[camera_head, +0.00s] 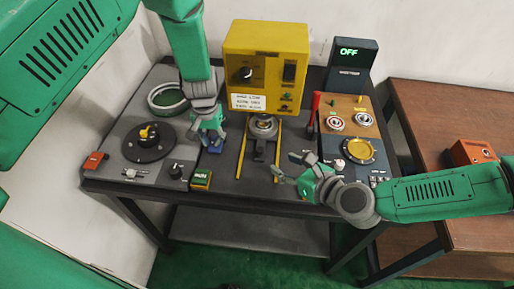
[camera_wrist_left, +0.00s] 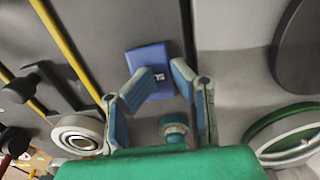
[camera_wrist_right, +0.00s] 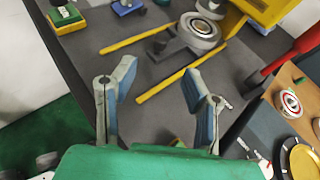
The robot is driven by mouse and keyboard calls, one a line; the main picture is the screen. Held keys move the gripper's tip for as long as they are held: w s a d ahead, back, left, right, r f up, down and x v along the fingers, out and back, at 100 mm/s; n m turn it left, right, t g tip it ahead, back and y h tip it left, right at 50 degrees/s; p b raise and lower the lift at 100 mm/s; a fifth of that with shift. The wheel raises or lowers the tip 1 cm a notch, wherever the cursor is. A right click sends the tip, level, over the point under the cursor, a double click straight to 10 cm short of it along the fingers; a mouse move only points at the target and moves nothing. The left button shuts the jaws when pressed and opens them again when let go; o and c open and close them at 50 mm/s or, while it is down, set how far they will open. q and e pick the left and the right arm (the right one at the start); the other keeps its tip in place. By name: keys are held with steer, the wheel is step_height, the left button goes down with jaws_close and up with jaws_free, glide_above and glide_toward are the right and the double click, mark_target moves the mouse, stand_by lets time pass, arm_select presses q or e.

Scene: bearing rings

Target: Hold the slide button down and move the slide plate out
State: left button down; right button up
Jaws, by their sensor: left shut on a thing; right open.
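A small blue block (camera_wrist_left: 150,58) with a white label, which I take to be the slide button, stands on the grey table left of the rails. My left gripper (camera_head: 212,140) reaches down to it; in the left wrist view its fingers (camera_wrist_left: 160,84) close on the block's near end. The dark slide plate (camera_head: 259,150) lies between two yellow rails below the yellow machine, and also shows in the right wrist view (camera_wrist_right: 183,50). A round metal bearing piece (camera_wrist_right: 197,32) sits at its far end. My right gripper (camera_head: 292,167) is open and empty, right of the rails near the table's front.
The yellow machine (camera_head: 265,65) stands behind the rails. A red lever (camera_head: 316,108) and a panel with ring seats (camera_head: 347,130) are on the right. A green button (camera_head: 201,178) and a black dial base (camera_head: 148,142) are on the left. The table between rails and right gripper is clear.

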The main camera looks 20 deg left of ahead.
mark_target(261, 151)
steer(key=x, duration=1.2)
steer(key=shift+r, duration=0.1)
jaws_close()
